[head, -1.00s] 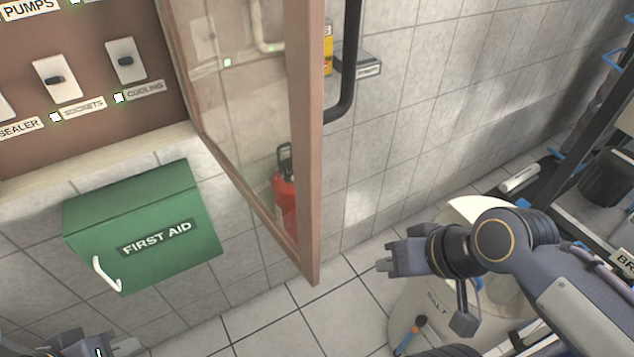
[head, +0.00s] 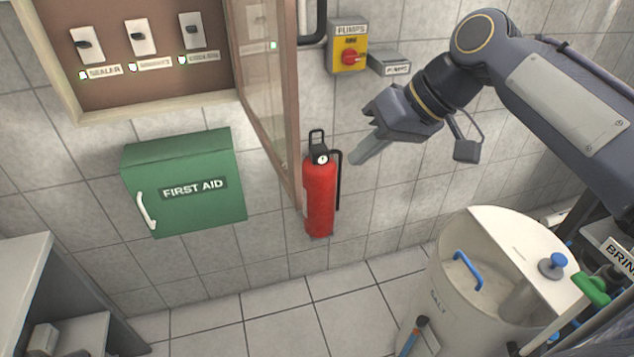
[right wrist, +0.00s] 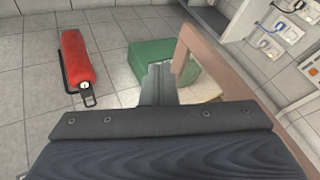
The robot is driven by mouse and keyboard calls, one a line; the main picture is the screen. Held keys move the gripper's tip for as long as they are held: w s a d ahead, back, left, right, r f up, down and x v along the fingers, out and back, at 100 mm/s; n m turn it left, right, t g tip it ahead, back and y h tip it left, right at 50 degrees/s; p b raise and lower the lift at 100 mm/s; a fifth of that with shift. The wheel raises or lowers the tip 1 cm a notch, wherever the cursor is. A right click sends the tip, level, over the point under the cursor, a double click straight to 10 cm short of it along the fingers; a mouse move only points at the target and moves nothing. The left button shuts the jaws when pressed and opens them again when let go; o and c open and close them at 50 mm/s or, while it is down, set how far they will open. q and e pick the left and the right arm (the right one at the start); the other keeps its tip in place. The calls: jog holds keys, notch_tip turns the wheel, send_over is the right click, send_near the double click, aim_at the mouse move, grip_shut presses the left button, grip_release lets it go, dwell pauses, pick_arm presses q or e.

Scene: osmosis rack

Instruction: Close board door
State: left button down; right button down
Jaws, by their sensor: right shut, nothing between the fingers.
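The board (head: 105,40) hangs on the wall at the upper left, with switches on a brown panel. Its door (head: 291,120), a glazed brown wooden frame, stands open, swung out from the board's right side. In the right wrist view the door frame (right wrist: 215,60) shows right of the fingers. My right gripper (head: 358,158) is shut and empty, to the right of the door in the head view and apart from it there. In the right wrist view its fingers (right wrist: 158,82) overlap the door's edge; I cannot tell whether they touch. My left gripper is out of view.
A green first aid box (head: 185,190) is below the board. A yellow pump switch (head: 347,47) is on the wall. A white salt tank (head: 450,310) stands at lower right. A grey shelf (head: 30,270) is at lower left.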

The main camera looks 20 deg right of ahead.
jog(key=w+a+f, duration=0.1)
jog(key=a+f, duration=0.4)
jog(key=a, duration=0.2)
jog(key=shift+w+p, duration=0.15)
jog(key=shift+p, duration=0.3)
jog(key=shift+a, duration=0.15)
